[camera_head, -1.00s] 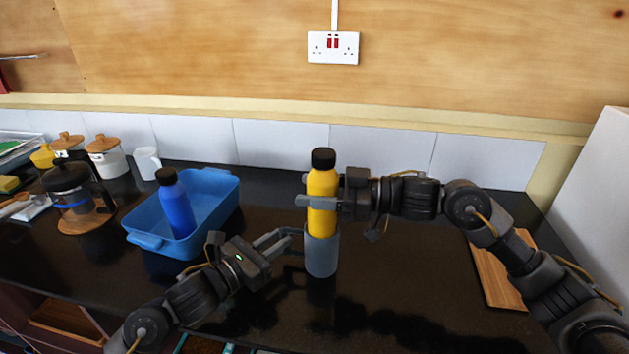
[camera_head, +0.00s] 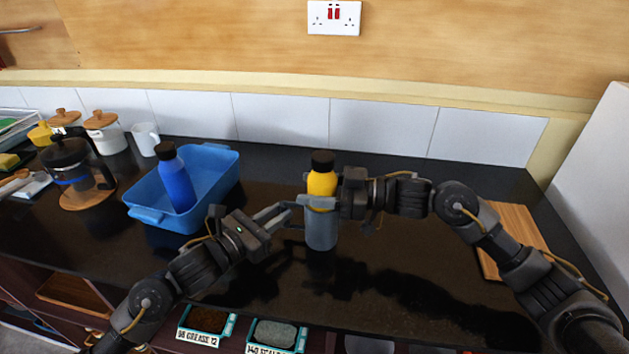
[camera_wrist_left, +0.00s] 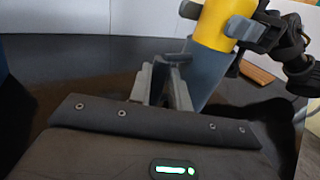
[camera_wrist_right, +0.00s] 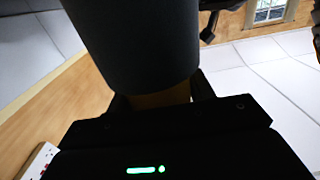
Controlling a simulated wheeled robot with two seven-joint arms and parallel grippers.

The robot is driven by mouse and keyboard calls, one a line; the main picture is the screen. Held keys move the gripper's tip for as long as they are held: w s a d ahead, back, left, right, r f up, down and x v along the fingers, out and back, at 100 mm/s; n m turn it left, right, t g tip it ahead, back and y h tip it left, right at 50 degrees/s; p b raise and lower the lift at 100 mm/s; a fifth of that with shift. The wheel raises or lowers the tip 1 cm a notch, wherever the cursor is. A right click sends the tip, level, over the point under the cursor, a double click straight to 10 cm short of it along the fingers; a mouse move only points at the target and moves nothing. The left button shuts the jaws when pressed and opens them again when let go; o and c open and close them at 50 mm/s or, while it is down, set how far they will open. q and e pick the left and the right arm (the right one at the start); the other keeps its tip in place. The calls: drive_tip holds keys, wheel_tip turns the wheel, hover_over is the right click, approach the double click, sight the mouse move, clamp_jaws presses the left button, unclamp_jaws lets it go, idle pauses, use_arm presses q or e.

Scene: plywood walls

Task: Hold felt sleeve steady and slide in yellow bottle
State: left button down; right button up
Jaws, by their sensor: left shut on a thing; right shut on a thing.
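The yellow bottle (camera_head: 322,184) with a black cap stands upright, its lower part hidden inside the grey felt sleeve (camera_head: 321,234). The sleeve stands upright on the dark counter. My right gripper (camera_head: 320,203) is shut on the yellow bottle from the right, just at the sleeve's top edge. My left gripper (camera_head: 293,212) is shut on the sleeve at its left side, near the rim. The left wrist view shows the yellow bottle (camera_wrist_left: 213,25) in the sleeve (camera_wrist_left: 208,72).
A blue tray (camera_head: 222,165) with a blue bottle (camera_head: 176,182) in it stands to the left. A coffee press (camera_head: 75,172), jars and a white mug (camera_head: 146,139) stand farther left. A wooden board (camera_head: 510,228) lies at right. The counter behind the sleeve is clear.

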sight(315, 162)
drive_tip(key=shift+f, duration=0.7)
drive_tip(key=o, duration=1.3)
drive_tip(key=shift+f, duration=0.1)
drive_tip(key=shift+r, duration=4)
use_arm(q)
drive_tip(key=c, duration=1.2)
unclamp_jaws()
drive_tip(key=shift+c, duration=0.2)
